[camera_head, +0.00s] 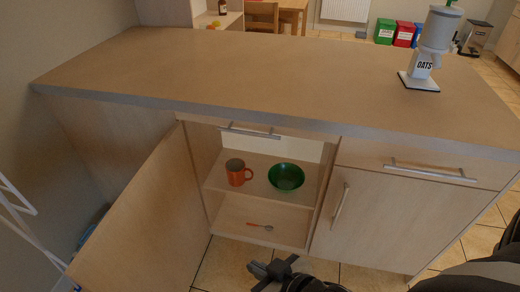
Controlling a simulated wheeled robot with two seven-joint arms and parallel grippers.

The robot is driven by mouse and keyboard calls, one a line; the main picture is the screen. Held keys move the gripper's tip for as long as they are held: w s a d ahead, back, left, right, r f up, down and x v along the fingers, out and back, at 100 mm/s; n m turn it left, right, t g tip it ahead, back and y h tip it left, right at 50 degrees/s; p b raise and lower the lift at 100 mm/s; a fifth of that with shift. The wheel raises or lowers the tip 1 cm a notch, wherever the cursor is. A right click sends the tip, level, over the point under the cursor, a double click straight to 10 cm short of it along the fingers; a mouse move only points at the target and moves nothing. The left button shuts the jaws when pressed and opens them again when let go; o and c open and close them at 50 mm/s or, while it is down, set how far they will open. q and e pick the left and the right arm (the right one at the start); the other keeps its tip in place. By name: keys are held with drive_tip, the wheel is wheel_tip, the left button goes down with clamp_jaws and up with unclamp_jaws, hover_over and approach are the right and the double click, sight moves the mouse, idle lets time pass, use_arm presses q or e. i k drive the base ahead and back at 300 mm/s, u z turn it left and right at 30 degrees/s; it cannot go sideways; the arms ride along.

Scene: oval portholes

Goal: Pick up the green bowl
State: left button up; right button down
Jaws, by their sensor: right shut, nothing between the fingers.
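The green bowl (286,177) stands upright on the upper shelf (258,193) inside the open cabinet, toward the right side of the opening. An orange mug (236,173) stands to its left, apart from it. My right gripper (258,275) is low in the view, in front of and below the cabinet opening. It is shut and empty, well apart from the bowl. My left gripper is not in view.
The left cabinet door (140,220) stands open toward me. The right door (365,220) is closed, with a bar handle. An orange-handled utensil (260,227) lies on the lower shelf. An oats dispenser (425,60) stands on the mostly clear countertop (240,75).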

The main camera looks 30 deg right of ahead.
sight(285, 178)
drive_tip(key=z, duration=0.65)
drive_tip(key=i, duration=1.1)
drive_tip(key=z, duration=0.2)
